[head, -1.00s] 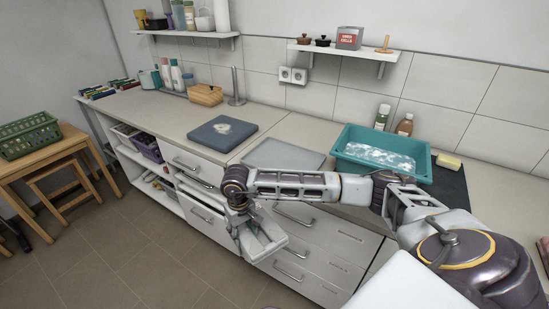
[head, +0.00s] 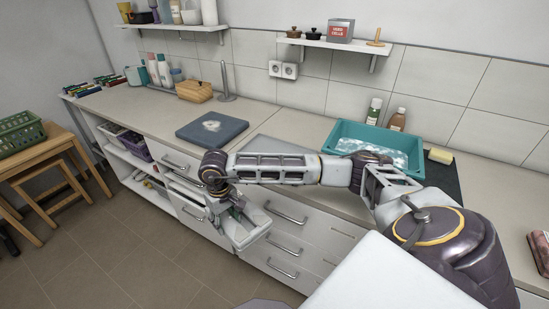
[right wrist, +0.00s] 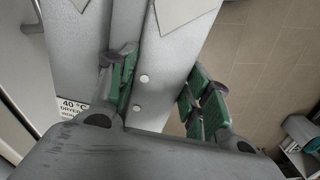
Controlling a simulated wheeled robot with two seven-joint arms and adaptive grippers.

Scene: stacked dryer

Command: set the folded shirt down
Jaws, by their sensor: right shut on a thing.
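My right gripper (head: 236,217) hangs in front of the white drawers, beside the counter's front edge. It is shut on a pale grey flat thing, which looks like the folded shirt (head: 252,237). In the right wrist view the green-padded fingers of the gripper (right wrist: 155,78) stand on either side of this pale cloth (right wrist: 165,50), which has two white buttons and a seam down the middle. The gripper body hides its near part. My left gripper is not in view.
The counter (head: 140,108) bears a blue-grey flat square with a white mark (head: 211,130), a wooden box (head: 194,91) and a teal basin of suds (head: 335,137). A wooden table (head: 40,148) with a green basket (head: 18,137) stands at left. Bare counter lies left of the blue square.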

